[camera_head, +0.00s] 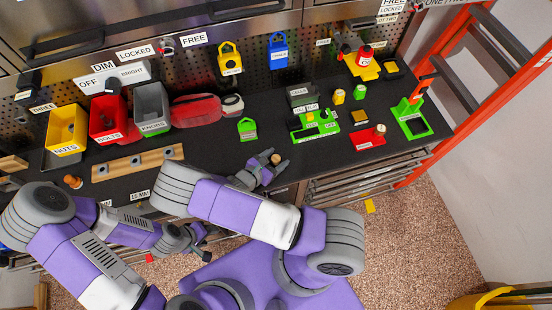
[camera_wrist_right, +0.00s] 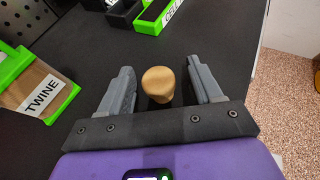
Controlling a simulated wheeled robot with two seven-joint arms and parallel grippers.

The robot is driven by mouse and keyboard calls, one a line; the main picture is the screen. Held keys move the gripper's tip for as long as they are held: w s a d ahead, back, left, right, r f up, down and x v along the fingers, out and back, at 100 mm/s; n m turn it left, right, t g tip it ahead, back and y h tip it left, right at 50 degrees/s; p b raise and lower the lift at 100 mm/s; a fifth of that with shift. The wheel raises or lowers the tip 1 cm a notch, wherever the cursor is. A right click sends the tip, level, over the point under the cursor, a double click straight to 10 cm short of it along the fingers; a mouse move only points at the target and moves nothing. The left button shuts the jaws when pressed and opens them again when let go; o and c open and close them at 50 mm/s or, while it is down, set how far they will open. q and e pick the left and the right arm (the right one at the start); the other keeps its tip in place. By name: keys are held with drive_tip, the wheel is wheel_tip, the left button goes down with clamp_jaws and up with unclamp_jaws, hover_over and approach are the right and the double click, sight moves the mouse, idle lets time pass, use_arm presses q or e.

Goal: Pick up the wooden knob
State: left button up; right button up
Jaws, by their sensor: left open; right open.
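The wooden knob (camera_head: 275,159) stands on the dark worktop near its front edge. In the right wrist view the knob (camera_wrist_right: 158,84) is light wood with a rounded top, between the two grey fingers of my right gripper (camera_wrist_right: 160,68). Gaps show on both sides of it, so the fingers look apart from it. In the head view my right gripper (camera_head: 271,165) is open at the knob. My left gripper (camera_head: 193,243) is open and empty, low in front of the bench edge, far from the knob.
A green TWINE holder (camera_wrist_right: 45,95) stands left of my right gripper; it also shows in the head view (camera_head: 247,130). A green tray (camera_head: 315,127) lies right of the knob. Another brownish knob-like piece (camera_head: 72,182) is far left.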

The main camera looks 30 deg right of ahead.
sight(275, 159)
drive_tip(key=shift+c, duration=0.3)
drive_tip(key=c, duration=1)
drive_tip(key=shift+r, duration=0.1)
wheel_tip(275, 159, up, 10)
drive_tip(key=shift+f, duration=0.1)
